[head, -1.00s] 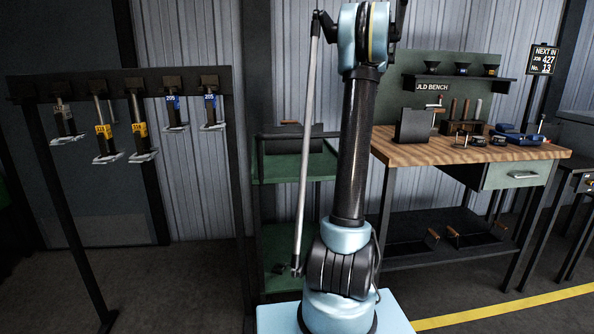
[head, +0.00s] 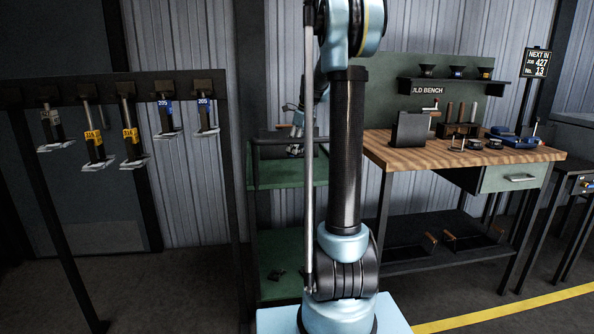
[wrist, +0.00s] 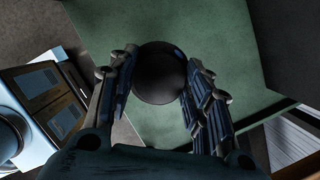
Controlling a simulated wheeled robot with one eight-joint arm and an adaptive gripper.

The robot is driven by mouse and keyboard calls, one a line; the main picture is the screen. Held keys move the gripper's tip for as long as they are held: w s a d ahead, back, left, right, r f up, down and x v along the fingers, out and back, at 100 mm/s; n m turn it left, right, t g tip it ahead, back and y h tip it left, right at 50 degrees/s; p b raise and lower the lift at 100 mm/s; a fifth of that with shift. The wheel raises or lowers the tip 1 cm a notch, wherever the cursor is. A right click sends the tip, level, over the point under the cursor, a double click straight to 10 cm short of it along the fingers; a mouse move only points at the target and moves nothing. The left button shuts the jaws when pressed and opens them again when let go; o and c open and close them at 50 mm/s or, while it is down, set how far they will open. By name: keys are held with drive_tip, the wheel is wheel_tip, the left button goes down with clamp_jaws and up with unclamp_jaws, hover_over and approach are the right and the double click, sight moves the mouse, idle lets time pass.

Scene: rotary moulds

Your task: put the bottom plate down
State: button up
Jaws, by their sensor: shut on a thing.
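My gripper (head: 296,143) shows in the head view beside my arm column, over the green cart's upper shelf. In the wrist view my gripper (wrist: 158,95) has its two fingers closed on either side of a dark, smooth, round piece (wrist: 160,75), which I take to be the bottom plate. It is held over a green surface (wrist: 215,25). The wrist view does not show clearly whether it touches that surface. In the head view the held piece is hidden or too small to make out. The green cart (head: 262,180) is partly hidden by my arm.
A dark upright panel (head: 265,147) stands on the cart behind my gripper. The wooden bench (head: 410,153) on the right holds tools and another dark panel (head: 409,130). A rack (head: 75,88) with several hanging tagged tools stands at the left. Small dark pieces lie on the cart's lower shelf (head: 270,292).

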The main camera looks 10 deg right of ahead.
sight(301, 147)
drive_tip(key=shift+f, duration=4)
drive_tip(key=o, duration=1.3)
drive_tip(key=v, duration=1.2)
